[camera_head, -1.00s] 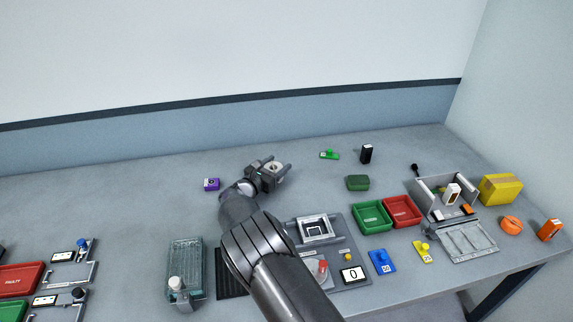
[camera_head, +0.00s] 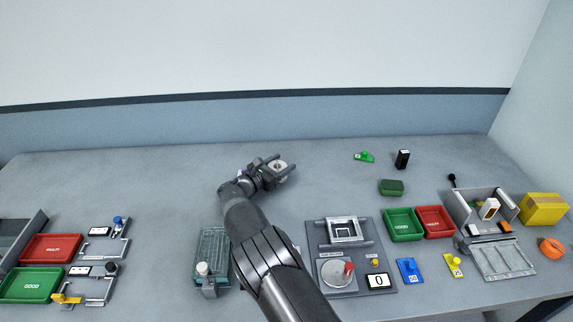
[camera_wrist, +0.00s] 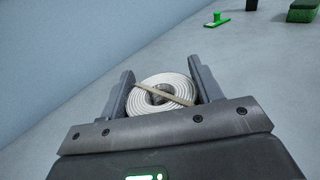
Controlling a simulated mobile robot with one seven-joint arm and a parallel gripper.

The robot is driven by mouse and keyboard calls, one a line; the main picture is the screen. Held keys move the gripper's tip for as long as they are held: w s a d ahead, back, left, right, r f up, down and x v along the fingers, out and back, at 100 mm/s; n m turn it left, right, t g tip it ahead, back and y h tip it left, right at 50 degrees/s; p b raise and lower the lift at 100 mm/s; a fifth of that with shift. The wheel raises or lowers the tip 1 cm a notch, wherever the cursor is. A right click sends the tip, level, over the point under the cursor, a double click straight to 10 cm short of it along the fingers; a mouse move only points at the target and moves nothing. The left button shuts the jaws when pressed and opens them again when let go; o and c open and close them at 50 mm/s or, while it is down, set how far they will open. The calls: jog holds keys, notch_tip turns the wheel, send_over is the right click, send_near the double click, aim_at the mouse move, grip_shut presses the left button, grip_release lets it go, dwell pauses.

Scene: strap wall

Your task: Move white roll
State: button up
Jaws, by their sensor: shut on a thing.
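The white roll (camera_wrist: 160,92) is a coiled, pale ring with a dark centre and a beige band across it. It sits between the two fingers of my gripper (camera_wrist: 161,88) in the wrist view, with a finger at each side. In the head view my gripper (camera_head: 279,168) is over the back middle of the table, shut on the roll (camera_head: 281,166). I cannot tell how high above the table the roll is.
A green block (camera_head: 391,187), a black box (camera_head: 402,159) and a small green piece (camera_head: 364,157) lie right of my gripper. Green (camera_head: 403,225) and red (camera_head: 436,222) trays stand nearer. Red (camera_head: 50,248) and green (camera_head: 30,285) bins are at left. The table's back left is clear.

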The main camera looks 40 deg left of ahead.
jog(key=shift+s, duration=0.1)
jog(key=o, duration=1.1)
jog(key=shift+s, duration=0.1)
jog(key=s, duration=0.3)
jog(key=s+r, duration=0.1)
jog(key=s, duration=0.1)
jog(key=shift+a, duration=0.25)
notch_tip(320, 180, up, 6)
jog(key=shift+w, duration=0.15)
